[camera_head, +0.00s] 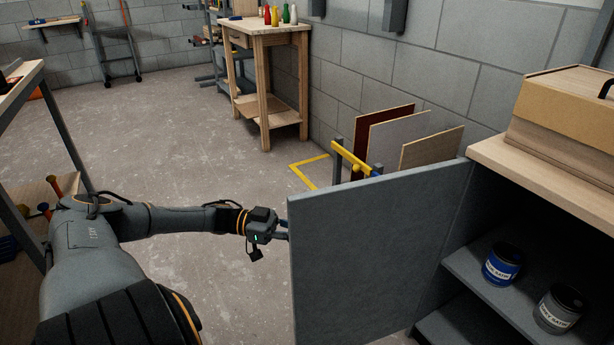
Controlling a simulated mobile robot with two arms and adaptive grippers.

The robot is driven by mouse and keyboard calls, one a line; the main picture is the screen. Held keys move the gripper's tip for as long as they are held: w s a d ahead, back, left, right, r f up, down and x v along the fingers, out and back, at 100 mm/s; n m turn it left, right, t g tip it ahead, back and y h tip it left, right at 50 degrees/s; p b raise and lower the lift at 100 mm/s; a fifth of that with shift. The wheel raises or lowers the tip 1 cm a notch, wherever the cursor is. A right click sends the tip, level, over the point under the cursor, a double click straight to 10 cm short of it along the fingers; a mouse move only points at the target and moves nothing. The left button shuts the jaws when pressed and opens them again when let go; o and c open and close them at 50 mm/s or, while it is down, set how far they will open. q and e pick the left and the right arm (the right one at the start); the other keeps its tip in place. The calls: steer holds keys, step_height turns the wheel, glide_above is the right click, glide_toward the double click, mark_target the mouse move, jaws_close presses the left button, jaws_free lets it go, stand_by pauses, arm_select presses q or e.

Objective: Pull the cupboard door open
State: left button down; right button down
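The grey cupboard door (375,262) stands swung out from the cupboard, its hinge side at the right by the shelves. The cupboard's inside shows, with a grey shelf (478,276) holding a blue-labelled can (502,263) and a grey-labelled can (560,307). My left arm reaches in from the left. My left gripper (283,231) is at the door's free edge, its fingertips partly hidden by the door. I cannot tell whether it touches or grips anything there. A handle is not visible. My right gripper is not in view.
A wooden case (565,115) sits on the cupboard's wooden top (540,175). Behind the door, a yellow-barred rack (355,160) and upright panels (383,143) stand near the wall. A wooden workbench (265,30) is at the back. The floor left of the door is clear.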

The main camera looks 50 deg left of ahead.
arm_select(q)
steer(key=shift+s+f, duration=0.1)
steer(key=shift+f, duration=0.2)
steer(key=c, duration=1.4)
jaws_free()
steer(key=shift+s+a+r, duration=0.1)
steer(key=shift+a, duration=0.1)
steer(key=shift+r, duration=0.1)
steer(key=shift+d, duration=0.1)
steer(key=v, duration=1.2)
